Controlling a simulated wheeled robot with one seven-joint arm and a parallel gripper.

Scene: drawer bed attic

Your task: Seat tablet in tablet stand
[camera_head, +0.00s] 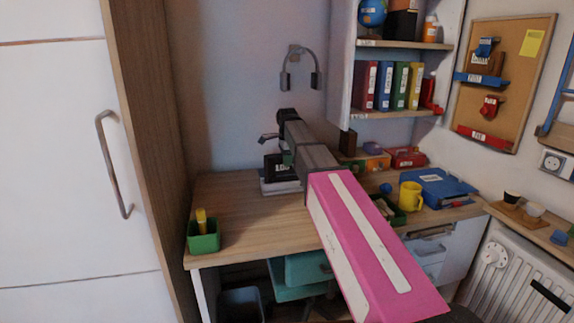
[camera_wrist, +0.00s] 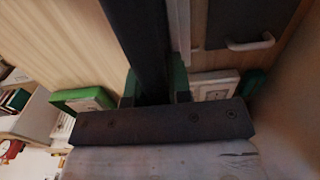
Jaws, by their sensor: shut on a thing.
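My gripper (camera_wrist: 155,88) is shut on a dark flat slab, which I take to be the tablet (camera_wrist: 138,35). In the wrist view the slab stands edge-on between the green-padded fingers and runs up out of the frame. In the head view my arm reaches over the back left of the desk and partly hides the gripper. A black labelled thing (camera_head: 273,169) shows just below the gripper, above a pale flat base (camera_head: 280,187). I cannot tell whether these are the tablet, the stand or both, nor whether the tablet touches the stand.
The wooden desk (camera_head: 235,205) is clear at front left, beside a green pen cup (camera_head: 203,238). A yellow mug (camera_head: 410,197), a blue folder (camera_head: 440,186) and boxes (camera_head: 408,158) stand to the right.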

